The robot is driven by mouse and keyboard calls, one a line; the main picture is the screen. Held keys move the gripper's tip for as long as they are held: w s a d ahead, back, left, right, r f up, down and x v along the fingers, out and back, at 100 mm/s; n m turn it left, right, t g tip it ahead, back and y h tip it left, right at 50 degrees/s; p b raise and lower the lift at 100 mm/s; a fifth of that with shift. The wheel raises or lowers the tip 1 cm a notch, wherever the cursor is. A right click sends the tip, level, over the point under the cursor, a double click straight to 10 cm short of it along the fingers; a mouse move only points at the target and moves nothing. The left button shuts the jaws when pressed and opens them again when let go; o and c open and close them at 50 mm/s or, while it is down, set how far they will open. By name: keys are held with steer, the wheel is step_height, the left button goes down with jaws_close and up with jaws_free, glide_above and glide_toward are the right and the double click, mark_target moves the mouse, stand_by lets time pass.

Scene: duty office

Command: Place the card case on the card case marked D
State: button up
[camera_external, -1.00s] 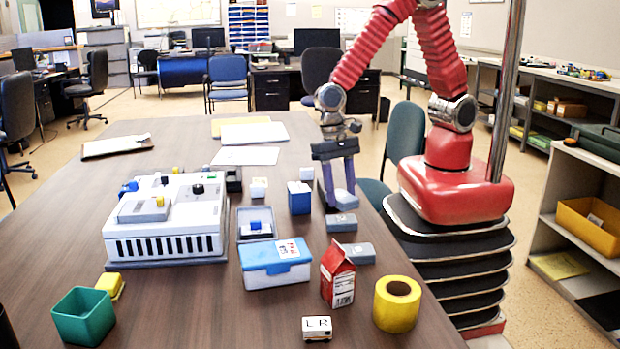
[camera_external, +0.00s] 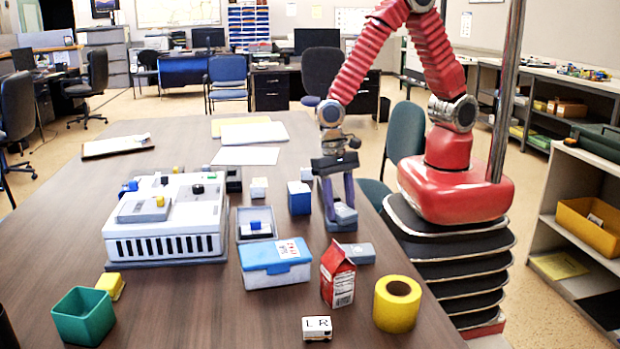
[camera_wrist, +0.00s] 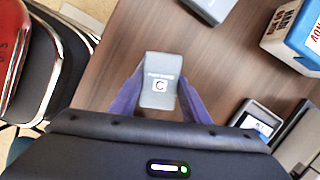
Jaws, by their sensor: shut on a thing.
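A small grey card case marked C (camera_wrist: 160,82) is between the two fingers of my gripper (camera_wrist: 158,98) in the wrist view. In the external view my gripper (camera_external: 339,202) points down at the right side of the table, shut on this grey case (camera_external: 345,214). I cannot tell how far it is above the tabletop. Another grey card case (camera_external: 358,252) lies flat on the table, nearer the camera and apart from the gripper. Part of it shows at the top of the wrist view (camera_wrist: 212,8). Its mark cannot be read.
A blue-lidded box (camera_external: 274,264) and a red-and-white carton (camera_external: 337,276) stand close to the lying case. A yellow tape roll (camera_external: 397,304) is further front. A blue box (camera_external: 299,198) stands left of the gripper. A grey open tray (camera_external: 256,224) is beyond the blue-lidded box.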

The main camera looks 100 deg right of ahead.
steer(key=shift+f, duration=0.25)
steer(key=o, duration=1)
steer(key=shift+s, duration=0.1)
steer(key=shift+o, duration=0.2)
steer(key=v, duration=1.2)
steer(key=shift+r, duration=0.3)
steer(key=s+d+r+n+t+h, duration=0.2)
steer(key=s+d+r+n+t, duration=0.4)
steer(key=s+d+r+n, duration=0.7)
steer(key=shift+s+d+r+n+t+h, duration=0.3)
steer(key=shift+s+d+r, duration=0.3)
steer(key=shift+d+r, duration=0.95)
